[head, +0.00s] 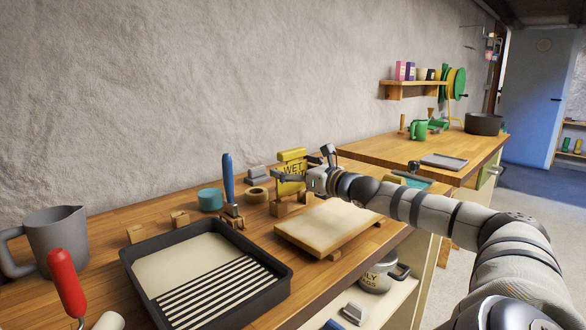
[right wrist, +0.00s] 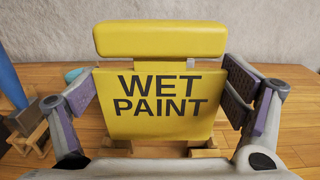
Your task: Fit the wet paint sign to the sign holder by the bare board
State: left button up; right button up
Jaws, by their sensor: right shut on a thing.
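The yellow wet paint sign (head: 291,178) stands upright behind the bare board (head: 328,228), with a thick yellow bar along its top. In the right wrist view the sign (right wrist: 160,105) faces me squarely, its black lettering readable. My right gripper (right wrist: 158,98) is shut on the sign, one finger pad at each side edge. A small wooden sign holder (head: 279,208) is at the sign's foot by the board; part of it also shows below the sign in the right wrist view (right wrist: 205,152). I cannot tell whether the lower edge sits in it. My left gripper is out of view.
A black paint tray (head: 275,267), small wooden blocks (head: 137,234) and a grey jug (head: 58,236) fill the left. A second counter (head: 365,151) is beyond.

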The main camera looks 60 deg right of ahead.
aim_at(294, 183)
jog(key=shift+r, duration=0.15)
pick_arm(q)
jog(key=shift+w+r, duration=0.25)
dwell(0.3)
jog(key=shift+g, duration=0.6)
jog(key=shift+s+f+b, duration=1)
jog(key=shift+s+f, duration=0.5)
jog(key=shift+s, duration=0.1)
pick_arm(e)
jog(key=shift+f, duration=2.25)
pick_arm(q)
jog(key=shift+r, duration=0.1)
pick_arm(e)
jog(key=shift+r, duration=0.1)
jog(key=shift+s+r+p, duration=0.1)
jog(key=shift+r+p, duration=0.8)
jog(key=shift+r, duration=0.45)
jog(key=shift+r+p, duration=0.3)
jog(key=shift+r, duration=0.45)
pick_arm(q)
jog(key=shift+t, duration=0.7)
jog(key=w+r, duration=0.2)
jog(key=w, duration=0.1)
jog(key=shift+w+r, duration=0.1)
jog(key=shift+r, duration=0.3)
pick_arm(e)
jog(key=shift+f, duration=0.1)
